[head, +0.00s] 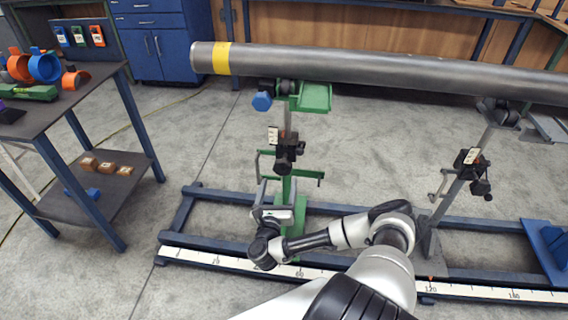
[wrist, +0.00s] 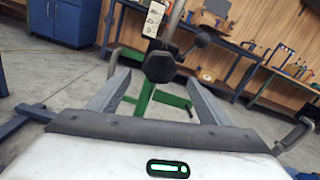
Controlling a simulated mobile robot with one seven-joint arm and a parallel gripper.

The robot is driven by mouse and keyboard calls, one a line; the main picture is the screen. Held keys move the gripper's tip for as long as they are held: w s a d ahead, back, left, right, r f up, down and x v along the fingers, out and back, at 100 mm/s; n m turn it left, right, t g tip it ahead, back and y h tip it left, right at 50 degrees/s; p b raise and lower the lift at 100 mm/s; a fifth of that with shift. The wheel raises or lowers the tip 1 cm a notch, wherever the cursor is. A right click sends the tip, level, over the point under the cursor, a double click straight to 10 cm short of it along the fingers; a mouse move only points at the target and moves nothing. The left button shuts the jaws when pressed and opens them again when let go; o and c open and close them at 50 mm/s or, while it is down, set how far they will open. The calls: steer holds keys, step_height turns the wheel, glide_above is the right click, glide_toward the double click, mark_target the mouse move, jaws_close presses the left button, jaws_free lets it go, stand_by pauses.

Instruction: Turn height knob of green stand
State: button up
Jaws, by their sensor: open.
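The green stand (head: 287,188) stands on the blue floor rail and holds up the left part of the grey pipe (head: 350,64). A black knob (head: 284,166) sits on its post below a small white label (head: 273,133). In the wrist view the black knob (wrist: 159,66) shows just beyond the fingertips, between them and slightly above, with a black ball-ended lever (wrist: 202,40) to its right. My gripper (wrist: 160,84) is open, with nothing between its fingers. In the head view my gripper (head: 270,190) is low in front of the stand, below the knob, and hides part of the post.
A grey stand (head: 455,185) supports the pipe further right. A dark table (head: 60,110) with orange and blue rings is at the left. The blue rail with a white scale (head: 210,258) runs along the floor. Floor left of the stand is clear.

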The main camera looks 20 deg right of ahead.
mark_target(284, 161)
steer(key=b+x, duration=0.2)
steer(key=x, duration=1)
steer(key=c, duration=1)
